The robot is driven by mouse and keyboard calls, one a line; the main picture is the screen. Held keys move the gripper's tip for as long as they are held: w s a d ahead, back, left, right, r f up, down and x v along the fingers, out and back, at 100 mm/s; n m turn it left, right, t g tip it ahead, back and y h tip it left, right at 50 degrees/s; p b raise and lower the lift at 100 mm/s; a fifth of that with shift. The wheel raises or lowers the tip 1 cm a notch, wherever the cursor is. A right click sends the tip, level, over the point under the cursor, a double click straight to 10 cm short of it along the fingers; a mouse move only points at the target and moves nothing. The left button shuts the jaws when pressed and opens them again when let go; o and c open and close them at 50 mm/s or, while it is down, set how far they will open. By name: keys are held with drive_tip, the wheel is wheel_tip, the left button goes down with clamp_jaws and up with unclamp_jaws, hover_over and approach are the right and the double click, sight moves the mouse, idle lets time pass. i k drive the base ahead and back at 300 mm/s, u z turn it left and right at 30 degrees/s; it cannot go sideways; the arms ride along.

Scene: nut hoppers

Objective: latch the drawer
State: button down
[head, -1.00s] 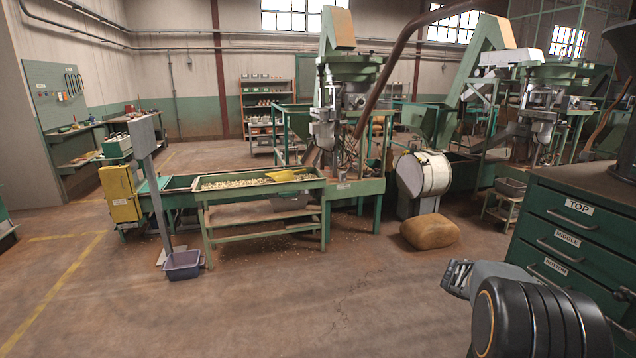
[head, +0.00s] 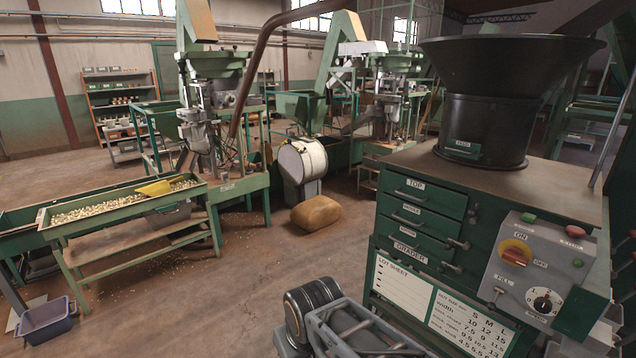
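A green cabinet holds a stack of three drawers in the head view: the top drawer (head: 425,203), the middle drawer (head: 412,221) and the bottom drawer (head: 402,241). All three fronts look about flush with the cabinet. Small metal latch-like knobs sit at their right: an upper one (head: 471,213), a middle one (head: 459,244) and a lower one (head: 451,267). I cannot tell which is turned over its drawer. The grey end part of my arm, with a dark ribbed joint, shows at the bottom, in front of and below the drawers. I cannot make out its fingertips.
A black hopper (head: 487,95) stands on the cabinet. A control box (head: 535,268) with a red-and-yellow switch and a dial juts out at right; a lot sheet board (head: 440,312) is below the drawers. A brown sack (head: 316,213) lies on open floor at left.

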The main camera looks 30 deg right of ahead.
sight(472, 213)
drive_tip(key=z, duration=2.2)
drive_tip(key=i, duration=0.5)
drive_tip(key=u, duration=1.1)
